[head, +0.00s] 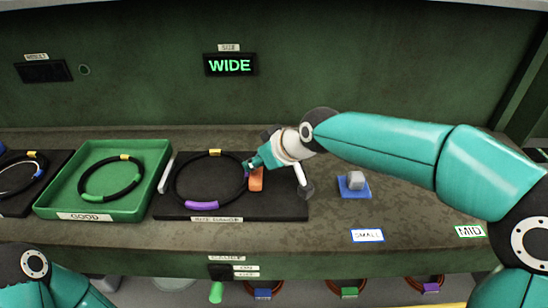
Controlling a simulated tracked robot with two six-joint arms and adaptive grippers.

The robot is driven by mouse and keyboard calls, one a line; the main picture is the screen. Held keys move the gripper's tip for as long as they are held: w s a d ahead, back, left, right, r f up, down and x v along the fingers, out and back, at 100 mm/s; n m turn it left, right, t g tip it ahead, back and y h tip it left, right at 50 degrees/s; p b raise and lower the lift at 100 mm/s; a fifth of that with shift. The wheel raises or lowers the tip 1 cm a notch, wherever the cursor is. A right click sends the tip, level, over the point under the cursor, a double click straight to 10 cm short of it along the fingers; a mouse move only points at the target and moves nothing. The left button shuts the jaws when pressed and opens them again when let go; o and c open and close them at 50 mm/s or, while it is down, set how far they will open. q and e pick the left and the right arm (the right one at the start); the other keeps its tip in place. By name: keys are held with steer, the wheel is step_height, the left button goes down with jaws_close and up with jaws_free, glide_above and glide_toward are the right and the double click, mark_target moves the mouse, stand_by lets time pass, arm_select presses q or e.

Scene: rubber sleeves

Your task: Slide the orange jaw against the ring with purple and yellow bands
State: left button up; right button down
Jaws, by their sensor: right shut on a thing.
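The black ring with purple and yellow bands (202,205) lies flat on a dark plate (270,211) in the middle of the bench. Its yellow band is at the back and its purple band at the front. The orange jaw (256,181) stands at the ring's right side, very near it; I cannot tell if they touch. My right gripper (254,165) reaches in from the right and is shut on the orange jaw, hiding its top. My left arm shows only at the lower left corner, with its gripper out of view.
A green tray marked GOOD (150,185) holds another banded ring at left. A pale bar (166,173) stands at the plate's left edge. A blue pad with a grey block (353,184) lies right. A wall display (230,65) reads WIDE. A green-tipped lever (216,291) hangs in front.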

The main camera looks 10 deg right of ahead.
steer(key=c, duration=0.8)
jaws_free()
steer(key=shift+w, duration=0.1)
steer(key=shift+r, duration=0.1)
steer(key=v, duration=1.1)
steer(key=shift+s+d+r, duration=0.2)
steer(key=shift+s, duration=0.15)
